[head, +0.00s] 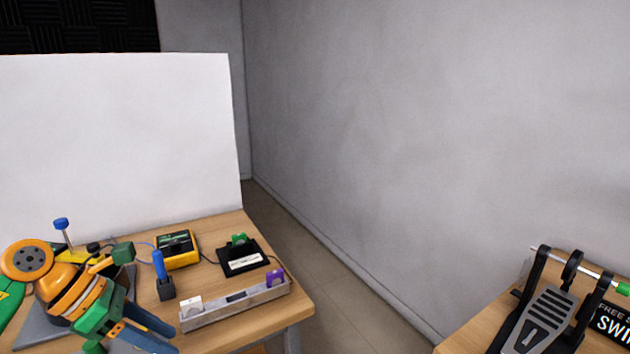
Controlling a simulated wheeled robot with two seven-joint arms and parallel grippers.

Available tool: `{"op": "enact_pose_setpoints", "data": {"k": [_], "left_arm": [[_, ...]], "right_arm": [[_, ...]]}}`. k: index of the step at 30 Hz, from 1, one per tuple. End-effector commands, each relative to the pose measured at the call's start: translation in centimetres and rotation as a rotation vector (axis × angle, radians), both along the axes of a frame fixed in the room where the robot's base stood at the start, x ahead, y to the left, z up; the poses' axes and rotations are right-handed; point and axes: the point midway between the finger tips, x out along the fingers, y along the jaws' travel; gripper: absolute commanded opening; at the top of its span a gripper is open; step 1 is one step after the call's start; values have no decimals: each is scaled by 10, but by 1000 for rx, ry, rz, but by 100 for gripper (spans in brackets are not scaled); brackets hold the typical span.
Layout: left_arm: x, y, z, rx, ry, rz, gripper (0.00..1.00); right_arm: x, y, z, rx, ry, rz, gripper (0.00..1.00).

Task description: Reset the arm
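An orange, green and blue arm-like assembly (85,295) reaches in at the lower left, over the wooden table. I take it as my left arm, with a green block and two blue bars as its end; the picture does not make this certain. The blue bars of the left gripper (172,338) run toward the bottom edge. Their tips are partly cut off or overlapped, so whether they are open is unclear. Nothing is seen held between them. My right arm and gripper are not in view.
The wooden table (232,232) carries a yellow box (177,249), a blue-handled stand (162,278), a black tray (242,257) and a grey rail (232,305). A white panel (120,150) stands behind. A metal pedal (545,310) sits on another table, beyond a floor gap.

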Motion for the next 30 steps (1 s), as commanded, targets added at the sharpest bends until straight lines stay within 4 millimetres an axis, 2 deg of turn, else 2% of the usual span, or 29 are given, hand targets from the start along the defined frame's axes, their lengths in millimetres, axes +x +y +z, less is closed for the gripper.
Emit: {"op": "enact_pose_setpoints", "data": {"k": [5, 8, 10, 11, 12, 14, 15, 17, 18, 20, 21, 23, 24, 26, 27, 29, 30], "left_arm": [[22, -51, -19, -298, 60, 93, 49], [42, -84, -35, -576, 154, 242, 49], [61, -101, -54, -823, 267, 434, 49], [69, -103, -67, -937, 330, 544, 49], [80, -102, -90, -1082, 423, 717, 49], [87, -91, -131, -1251, 549, 975, 49], [86, -81, -162, -1336, 627, 1147, 49], [76, -67, -211, -1430, 731, 1396, 49], [64, -58, -243, -1472, 790, 1554, 49], [40, -46, -288, -1512, 866, 1781, 49], [20, -41, -318, -1524, 910, 1930, 49], [-14, -34, -357, -1525, 964, 2145, 49], [-39, -31, -382, -1515, 996, 2285, 49], [-81, -29, -415, -1484, 1031, 2494, 49], [-111, -30, -434, 1415, -1021, -2560, 49], [-158, -32, -459, 1232, -944, -2508, 49], [-189, -35, -472, 1120, -893, -2473, 49]], "right_arm": [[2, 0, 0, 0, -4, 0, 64], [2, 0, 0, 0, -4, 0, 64], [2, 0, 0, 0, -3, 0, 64], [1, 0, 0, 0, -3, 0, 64], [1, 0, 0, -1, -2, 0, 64], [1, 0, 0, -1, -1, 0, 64], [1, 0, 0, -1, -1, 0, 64], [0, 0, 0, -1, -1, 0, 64], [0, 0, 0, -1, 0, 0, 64], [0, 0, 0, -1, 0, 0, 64], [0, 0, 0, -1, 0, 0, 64], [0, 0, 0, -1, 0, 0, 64], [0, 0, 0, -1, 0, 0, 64], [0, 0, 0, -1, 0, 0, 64], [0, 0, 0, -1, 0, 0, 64], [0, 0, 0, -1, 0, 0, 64], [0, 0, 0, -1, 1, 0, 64]]}}
